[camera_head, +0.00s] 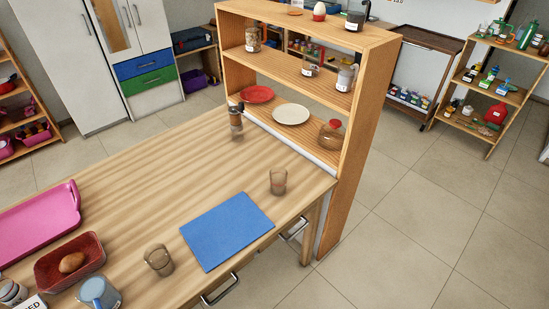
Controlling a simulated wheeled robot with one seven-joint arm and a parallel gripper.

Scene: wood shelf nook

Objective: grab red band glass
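A small clear glass (278,181) with a reddish-brown tint stands upright on the wooden table, just beyond the upper right corner of a blue mat. A faint reddish band seems to run around it, but it is too small to be sure. A second clear glass (158,260) stands on the table left of the mat, with no clear red on it. My gripper is not in view.
The blue mat (227,230) lies flat near the table's right edge. A pink tray (40,225), a red dish (95,246) holding a brown item and a blue mug (98,293) stand left. A wooden shelf (372,120) rises behind. A dark-topped jar (236,122) stands near it.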

